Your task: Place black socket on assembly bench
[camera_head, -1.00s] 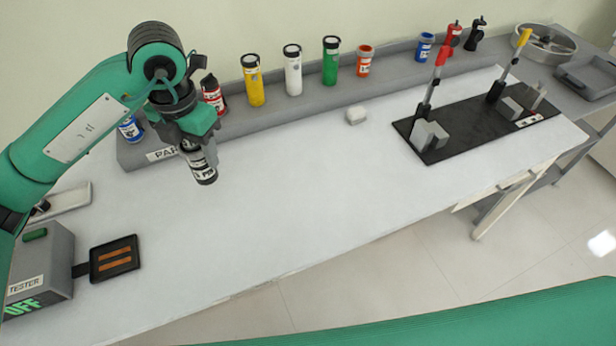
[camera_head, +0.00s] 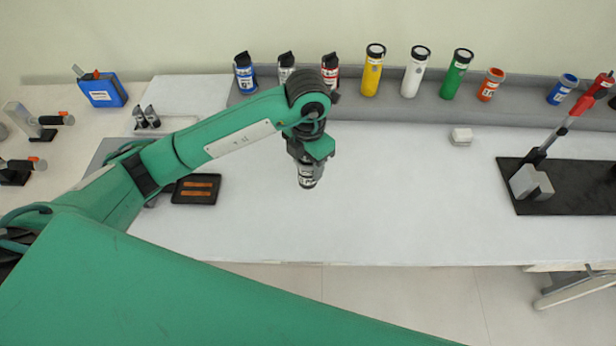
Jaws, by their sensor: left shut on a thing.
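My left gripper (camera_head: 310,152) is shut on a black socket (camera_head: 308,177) with a pale printed label. The socket hangs below the jaws, nearly upright, in front of the parts rack. Its upper end is hidden by the gripper. The assembly bench (camera_head: 420,222) has a wide white top, and the socket is seen against it; I cannot tell the exact gap between them. My right gripper is not in view.
A rack (camera_head: 400,106) along the back holds several coloured cylinders. A black clamp fixture (camera_head: 590,185) is at right; a black tray (camera_head: 195,189) with orange strips is at left. The middle front is clear.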

